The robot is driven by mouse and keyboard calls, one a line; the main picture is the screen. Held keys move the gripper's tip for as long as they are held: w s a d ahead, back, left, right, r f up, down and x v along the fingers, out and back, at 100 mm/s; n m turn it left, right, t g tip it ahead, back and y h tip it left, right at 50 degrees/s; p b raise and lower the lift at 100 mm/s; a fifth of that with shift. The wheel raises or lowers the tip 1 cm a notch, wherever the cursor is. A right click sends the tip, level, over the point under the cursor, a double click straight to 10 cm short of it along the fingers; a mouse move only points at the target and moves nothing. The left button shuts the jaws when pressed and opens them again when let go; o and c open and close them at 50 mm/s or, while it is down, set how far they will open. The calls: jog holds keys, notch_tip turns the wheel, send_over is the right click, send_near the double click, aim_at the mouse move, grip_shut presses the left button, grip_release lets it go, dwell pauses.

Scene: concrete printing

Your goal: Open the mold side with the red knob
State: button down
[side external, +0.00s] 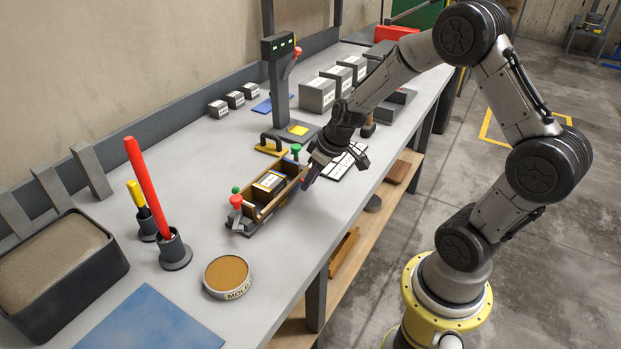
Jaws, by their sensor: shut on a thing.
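The mold (262,209) is a long, narrow brown box on the bench, with a block (269,183) with a pale label inside it. A red knob (236,201) stands at its near left end, close to a green knob (236,190). Another green knob (296,148) stands at the far end. My gripper (307,181) is low at the far right end of the mold, away from the visible red knob. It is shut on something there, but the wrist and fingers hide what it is.
A round tin (228,276), a holder with a red stick (175,250) and a sand-filled tray (95,288) are nearer. The bench's right edge is close to the mold.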

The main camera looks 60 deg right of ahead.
jog(key=shift+s+f+t, duration=0.2)
jog(key=shift+s+t, duration=0.1)
jog(key=shift+t, duration=0.5)
jog(key=shift+s+a+f+t, duration=0.15)
jog(key=shift+s+f+t, duration=0.1)
jog(key=shift+f+t, duration=0.4)
jog(key=shift+t, duration=0.35)
jog(key=c, duration=0.7)
grip_release()
jog(key=shift+c, duration=0.2)
jog(key=v, duration=1.4)
jog(key=shift+f, duration=0.1)
